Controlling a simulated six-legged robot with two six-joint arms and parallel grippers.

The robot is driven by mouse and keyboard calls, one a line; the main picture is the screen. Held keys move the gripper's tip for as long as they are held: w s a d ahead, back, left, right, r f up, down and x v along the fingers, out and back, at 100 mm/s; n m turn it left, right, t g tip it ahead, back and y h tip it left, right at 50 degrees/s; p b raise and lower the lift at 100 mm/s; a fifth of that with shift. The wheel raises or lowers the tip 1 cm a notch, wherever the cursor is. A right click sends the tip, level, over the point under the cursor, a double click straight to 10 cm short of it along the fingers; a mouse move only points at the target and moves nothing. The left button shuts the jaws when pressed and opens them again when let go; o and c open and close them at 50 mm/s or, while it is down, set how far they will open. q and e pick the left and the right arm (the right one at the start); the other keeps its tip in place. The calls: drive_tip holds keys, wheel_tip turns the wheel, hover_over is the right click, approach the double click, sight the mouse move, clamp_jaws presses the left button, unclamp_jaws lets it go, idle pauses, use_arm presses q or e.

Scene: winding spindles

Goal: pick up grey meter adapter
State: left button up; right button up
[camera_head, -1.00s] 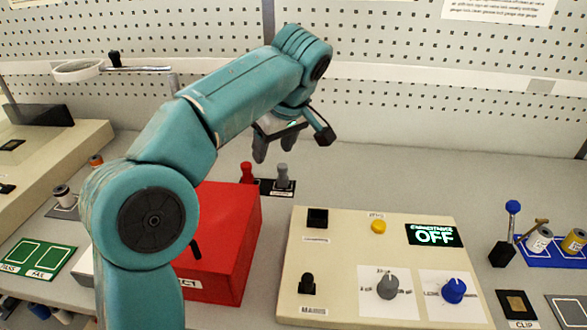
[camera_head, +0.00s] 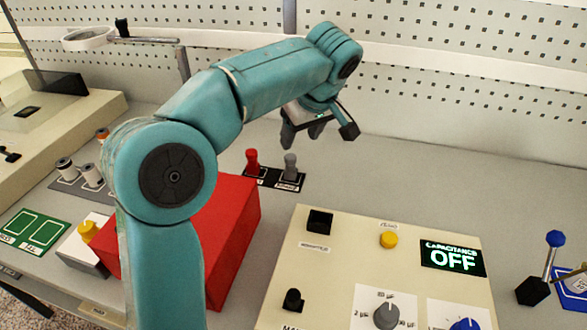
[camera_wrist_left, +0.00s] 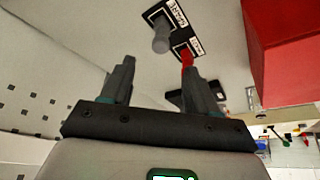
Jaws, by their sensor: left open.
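The grey meter adapter (camera_head: 290,167) stands upright on a small black labelled base (camera_head: 273,179), beside the red adapter (camera_head: 252,162). In the left wrist view the grey adapter (camera_wrist_left: 161,37) shows beyond and between the fingertips, with the red adapter (camera_wrist_left: 187,58) close to the right finger. My left gripper (camera_head: 302,138) is open and empty, held above and behind the adapters in the head view; its open fingers also show in the left wrist view (camera_wrist_left: 158,80). My right gripper is not in view.
A red box (camera_head: 235,235) stands left of a cream meter panel (camera_head: 345,255) with knobs and a lit OFF display (camera_head: 453,258). A blue-knobbed lever (camera_head: 545,270) stands at right. The grey bench behind the panel is clear.

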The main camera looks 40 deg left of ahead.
sight(292, 158)
use_arm(q)
drive_tip(key=b+x, duration=0.1)
drive_tip(key=x, duration=0.9)
drive_tip(key=c, duration=1)
